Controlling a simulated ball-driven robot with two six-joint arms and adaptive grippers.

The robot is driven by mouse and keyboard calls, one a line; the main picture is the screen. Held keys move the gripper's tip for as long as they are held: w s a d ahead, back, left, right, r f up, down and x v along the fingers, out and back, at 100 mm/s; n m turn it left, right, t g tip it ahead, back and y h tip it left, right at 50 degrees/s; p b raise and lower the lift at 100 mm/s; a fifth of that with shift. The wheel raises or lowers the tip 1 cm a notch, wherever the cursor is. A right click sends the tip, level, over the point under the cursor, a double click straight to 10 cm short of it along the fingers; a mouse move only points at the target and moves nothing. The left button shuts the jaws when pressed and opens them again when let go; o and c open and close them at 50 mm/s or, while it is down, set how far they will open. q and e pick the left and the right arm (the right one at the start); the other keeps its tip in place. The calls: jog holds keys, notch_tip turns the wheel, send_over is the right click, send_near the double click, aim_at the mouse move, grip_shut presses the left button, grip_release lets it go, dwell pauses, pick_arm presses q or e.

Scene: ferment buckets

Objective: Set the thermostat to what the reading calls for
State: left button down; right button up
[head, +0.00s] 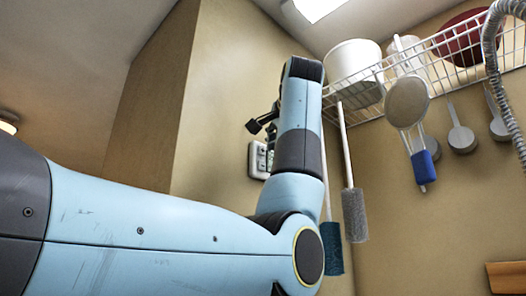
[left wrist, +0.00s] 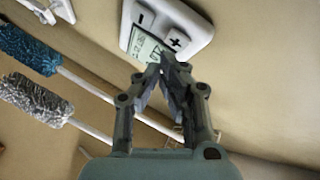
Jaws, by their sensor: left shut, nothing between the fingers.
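The thermostat is a white wall unit (left wrist: 196,24) at the top of the left wrist view. It has a minus button (left wrist: 141,18), a plus button (left wrist: 175,41) and a grey display (left wrist: 145,46). The display's digits are too small and partly covered to read. In the head view the thermostat (head: 257,161) is partly hidden behind my left arm. My left gripper (left wrist: 168,58) is shut and empty, its tips overlapping the display's edge just below the plus button in the picture. I cannot tell whether they touch. In the head view the left gripper (head: 262,122) is mostly hidden. My right gripper is not in view.
A blue brush (left wrist: 28,50) and a grey brush (left wrist: 35,98) hang beside the thermostat. A white wire rack (head: 455,47) with a white pot (head: 354,70) and a red bowl (head: 462,38) is on the right wall. A strainer (head: 406,102) and ladles hang below it.

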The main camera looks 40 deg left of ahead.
pick_arm(q)
jog(key=shift+a, duration=0.1)
jog(key=shift+a, duration=0.4)
jog(key=shift+a, duration=0.35)
dwell(0.7)
jog(key=shift+d, duration=0.8)
